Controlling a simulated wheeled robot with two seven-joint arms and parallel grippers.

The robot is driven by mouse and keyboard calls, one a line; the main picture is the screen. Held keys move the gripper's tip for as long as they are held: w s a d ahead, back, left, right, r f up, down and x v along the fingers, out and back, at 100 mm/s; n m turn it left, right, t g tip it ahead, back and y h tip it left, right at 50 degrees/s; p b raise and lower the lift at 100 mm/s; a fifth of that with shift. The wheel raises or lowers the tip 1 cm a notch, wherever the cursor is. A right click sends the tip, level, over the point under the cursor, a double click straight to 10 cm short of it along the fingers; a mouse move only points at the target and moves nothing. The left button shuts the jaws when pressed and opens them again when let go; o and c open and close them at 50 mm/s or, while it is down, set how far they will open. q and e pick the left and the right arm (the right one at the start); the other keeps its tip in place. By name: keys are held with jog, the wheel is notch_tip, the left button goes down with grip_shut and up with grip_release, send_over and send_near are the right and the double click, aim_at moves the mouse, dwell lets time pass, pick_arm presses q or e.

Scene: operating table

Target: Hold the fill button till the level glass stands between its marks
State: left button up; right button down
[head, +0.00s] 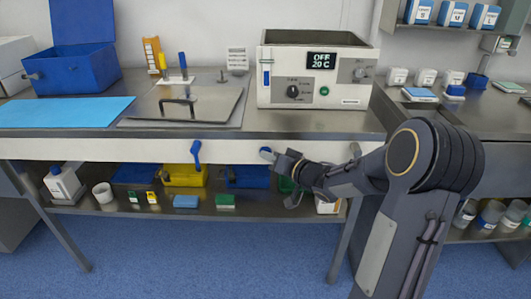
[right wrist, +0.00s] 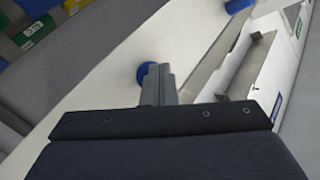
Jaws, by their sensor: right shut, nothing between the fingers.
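The fill button, a round blue knob (head: 266,151), sits on the white front rail under the table edge. In the right wrist view the blue button (right wrist: 145,73) shows just beside my fingertips, partly covered by them. My right gripper (head: 279,157) is shut and empty at the button; I cannot tell whether it touches or presses it. The white bath (head: 290,103) stands above on the table, its display reading OFF 20 C. A narrow upright strip with blue in it, apparently the level glass (head: 266,78), is on its front left; its marks are too small to read. My left gripper is out of view.
A blue lever (head: 196,152) is on the same rail to the left, and shows in the right wrist view (right wrist: 238,5). A metal plate with a handle (head: 180,106) and a blue box (head: 75,70) are on the table. A shelf below holds bins and bottles.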

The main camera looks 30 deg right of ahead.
jog(key=shift+s, duration=0.1)
dwell(0.7)
jog(key=shift+s+a, duration=0.4)
jog(key=shift+s, duration=0.2)
jog(key=s+a, duration=0.1)
jog(key=s, duration=0.1)
jog(key=s+a, duration=0.1)
jog(key=s, duration=0.1)
jog(key=shift+s+a+b, duration=0.1)
jog(key=shift+a+b, duration=0.2)
jog(key=shift+a, duration=0.05)
dwell(0.4)
